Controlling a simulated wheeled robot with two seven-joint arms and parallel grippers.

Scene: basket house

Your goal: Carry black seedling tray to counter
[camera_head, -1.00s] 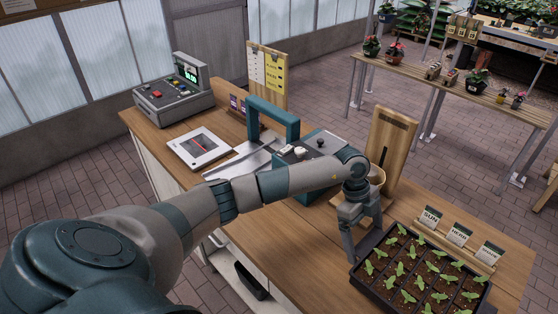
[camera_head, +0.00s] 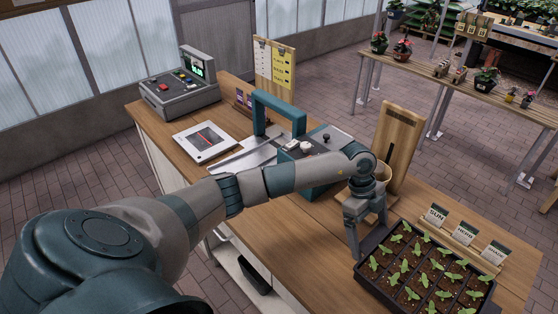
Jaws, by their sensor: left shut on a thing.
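The black seedling tray (camera_head: 378,281) with several green seedlings in dark soil is at the lower right, over the near right end of the wooden counter (camera_head: 275,232). My left gripper (camera_head: 355,250) points down at the tray's left corner and is shut on its rim. The fingertips are partly hidden at the rim. I cannot tell whether the tray's underside touches the counter. My right gripper is not in view.
A small rack of seed cards (camera_head: 464,232) stands close behind the tray. A wooden board (camera_head: 398,146), a teal-handled machine (camera_head: 281,104), a flat scanner (camera_head: 204,142) and a cash register (camera_head: 180,87) stand further along the counter. Bare counter lies left of the tray.

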